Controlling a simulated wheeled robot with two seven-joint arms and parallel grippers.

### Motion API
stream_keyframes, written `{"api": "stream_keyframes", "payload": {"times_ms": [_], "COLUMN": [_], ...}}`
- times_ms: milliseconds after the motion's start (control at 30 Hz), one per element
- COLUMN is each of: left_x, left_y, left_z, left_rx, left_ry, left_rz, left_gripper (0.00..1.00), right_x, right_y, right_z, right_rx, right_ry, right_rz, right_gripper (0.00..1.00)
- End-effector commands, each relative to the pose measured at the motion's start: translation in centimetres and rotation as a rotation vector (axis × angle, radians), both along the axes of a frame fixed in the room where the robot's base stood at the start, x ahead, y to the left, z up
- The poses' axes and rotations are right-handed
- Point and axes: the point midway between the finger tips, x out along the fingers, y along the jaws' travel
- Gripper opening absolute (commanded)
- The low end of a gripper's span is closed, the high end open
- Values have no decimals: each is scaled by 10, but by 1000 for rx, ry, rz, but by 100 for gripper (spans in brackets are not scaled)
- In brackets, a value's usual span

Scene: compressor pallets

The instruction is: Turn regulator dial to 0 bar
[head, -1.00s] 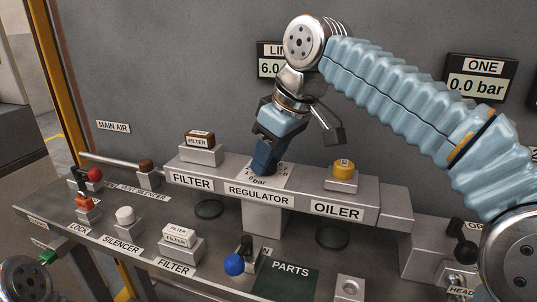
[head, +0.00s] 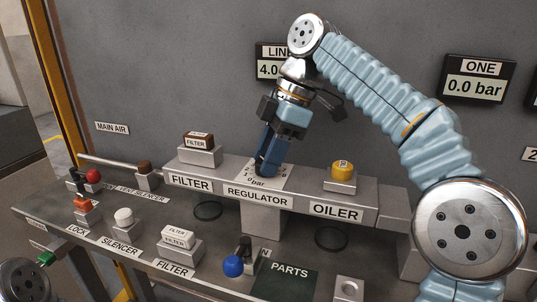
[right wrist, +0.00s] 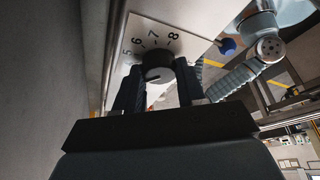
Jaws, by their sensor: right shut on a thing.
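The regulator dial (right wrist: 157,66) is a dark round knob on a pale scale plate (head: 290,178); in the right wrist view numbers from 5 to 8 show beside it. My right gripper (head: 265,168) points down over the regulator block and is shut on the dial, one finger on each side, as the right wrist view (right wrist: 158,88) shows. In the head view the fingers hide the dial. The LINE display (head: 268,68) reads 4.0 and is partly hidden by my right arm. My left gripper is not in view.
A yellow oiler cap (head: 342,168) stands right of the regulator and a brown filter cap (head: 198,140) left of it. A blue ball knob (head: 233,266) stands in front below. The ONE display (head: 478,80) reads 0.0 bar. The wall is close behind.

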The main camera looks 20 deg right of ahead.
Motion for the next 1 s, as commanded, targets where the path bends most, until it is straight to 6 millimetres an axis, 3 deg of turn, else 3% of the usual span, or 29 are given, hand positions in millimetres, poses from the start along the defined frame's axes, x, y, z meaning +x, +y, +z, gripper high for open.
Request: {"api": "stream_keyframes", "payload": {"times_ms": [333,867,900,1000], "left_x": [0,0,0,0], "left_y": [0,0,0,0], "left_z": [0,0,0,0], "left_rx": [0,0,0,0], "left_ry": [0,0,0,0], "left_rz": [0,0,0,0], "left_gripper": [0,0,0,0], "right_x": [1,1,1,1], "right_y": [-1,-1,-1,-1], "right_z": [0,0,0,0], "right_rx": [0,-2,-2,-1], "right_ry": [-2,-2,-2,-1], "right_rz": [127,145,145,146], "right_gripper": [9,9,45,60]}}
